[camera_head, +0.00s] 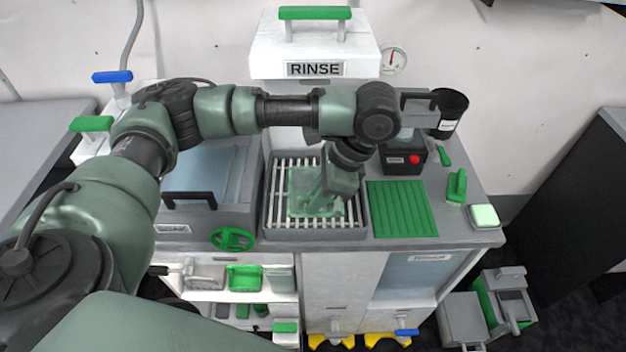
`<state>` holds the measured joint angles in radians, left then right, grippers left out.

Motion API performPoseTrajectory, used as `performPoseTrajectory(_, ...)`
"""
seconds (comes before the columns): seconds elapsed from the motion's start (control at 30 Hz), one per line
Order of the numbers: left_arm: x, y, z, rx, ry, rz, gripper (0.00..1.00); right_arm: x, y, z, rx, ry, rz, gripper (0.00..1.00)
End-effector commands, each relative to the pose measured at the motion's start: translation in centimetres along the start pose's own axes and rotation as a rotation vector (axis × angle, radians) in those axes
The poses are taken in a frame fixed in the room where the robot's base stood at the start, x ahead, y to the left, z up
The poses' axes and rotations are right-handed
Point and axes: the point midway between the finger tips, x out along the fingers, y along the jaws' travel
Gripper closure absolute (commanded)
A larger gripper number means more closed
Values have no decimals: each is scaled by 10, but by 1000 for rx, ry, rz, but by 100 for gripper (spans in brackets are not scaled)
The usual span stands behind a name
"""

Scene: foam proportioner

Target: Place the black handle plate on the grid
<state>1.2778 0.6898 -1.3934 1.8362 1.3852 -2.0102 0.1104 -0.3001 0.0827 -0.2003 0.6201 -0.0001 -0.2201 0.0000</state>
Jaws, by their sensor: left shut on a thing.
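A flat, see-through greenish plate (300,193) lies over the slatted metal grid (277,212) in the middle of the worktop. It covers the middle of the grid, and bare bars show around it. My left gripper (328,202) points down over the plate and is shut on it. Its fingers hide the grasped part, so I cannot see a black handle there. Whether the plate rests on the bars or hovers just above them is hard to tell. My right gripper is not in view.
Left of the grid is a box lid with a black handle (190,197) and a green handwheel (232,239). Right of it are a ribbed green mat (402,208) and a black box with a red button (402,160). The white RINSE unit (315,50) stands behind.

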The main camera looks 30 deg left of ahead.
Motion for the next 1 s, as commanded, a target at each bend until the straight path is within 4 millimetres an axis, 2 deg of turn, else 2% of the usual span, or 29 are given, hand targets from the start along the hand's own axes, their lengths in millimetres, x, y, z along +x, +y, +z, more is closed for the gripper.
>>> performPoseTrajectory(0.03,-1,-14,0,-7,1,1,100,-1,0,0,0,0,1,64)
performPoseTrajectory(0.2,0,-57,-1,-6,2,1,100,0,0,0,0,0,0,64)
performPoseTrajectory(0.4,0,-99,-1,-3,1,1,100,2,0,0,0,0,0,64)
performPoseTrajectory(0.5,14,-98,-6,3,0,2,100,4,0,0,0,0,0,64)
performPoseTrajectory(0.63,20,-98,-9,2,1,1,100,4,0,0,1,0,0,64)
performPoseTrajectory(0.9,55,-97,-23,1,-1,1,100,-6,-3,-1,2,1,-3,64)
performPoseTrajectory(1.0,61,-101,-25,0,-1,-1,100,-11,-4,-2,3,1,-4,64)
